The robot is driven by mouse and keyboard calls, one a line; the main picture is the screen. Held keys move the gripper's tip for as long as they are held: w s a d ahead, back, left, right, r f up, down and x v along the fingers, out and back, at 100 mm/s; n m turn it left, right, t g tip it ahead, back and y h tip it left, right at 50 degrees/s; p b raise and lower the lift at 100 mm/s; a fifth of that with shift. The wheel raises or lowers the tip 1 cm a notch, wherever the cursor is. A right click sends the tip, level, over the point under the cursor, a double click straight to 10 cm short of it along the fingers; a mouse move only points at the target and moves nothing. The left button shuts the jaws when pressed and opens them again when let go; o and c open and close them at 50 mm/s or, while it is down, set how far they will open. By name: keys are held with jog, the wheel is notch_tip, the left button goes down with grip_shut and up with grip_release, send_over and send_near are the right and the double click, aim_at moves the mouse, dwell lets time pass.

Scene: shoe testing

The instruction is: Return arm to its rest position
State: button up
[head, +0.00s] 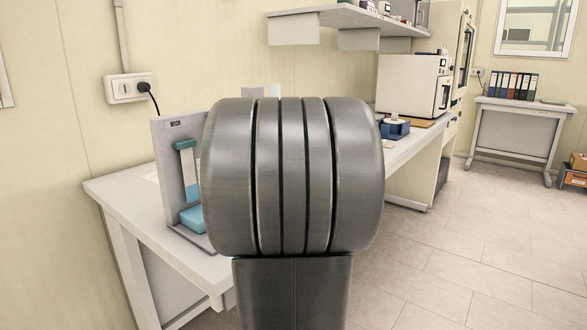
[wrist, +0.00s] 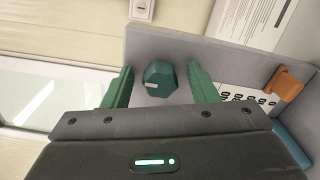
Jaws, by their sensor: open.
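In the wrist view my gripper (wrist: 161,72) has its two green fingers spread apart. A dark green faceted piece (wrist: 160,79) with a small pale label shows between the fingertips, with a gap on each side. In the head view my own large grey arm link fills the middle and hides my gripper and part of the bench. A grey upright stand marked "WICK" (head: 168,150) is partly behind my arm at the left. It carries a green-topped, white and blue strip (head: 187,170), with a blue block (head: 193,218) at its base.
The white bench (head: 115,188) runs back along the wall. A dark blue device (head: 396,129) and a white oven-like box (head: 412,82) stand farther along it. A shelf (head: 300,26) hangs above. The tiled floor (head: 470,250) at the right is clear.

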jog(key=m+p, duration=0.4)
jog(key=m, duration=0.3)
jog(key=shift+r+p, duration=0.15)
jog(key=shift+p, duration=0.25)
jog(key=m+p, duration=0.2)
jog(key=m, duration=0.2)
jog(key=shift+p, duration=0.35)
jog(key=shift+f+m+p, duration=0.25)
jog(key=shift+m+p, duration=0.1)
jog(key=shift+m, duration=0.35)
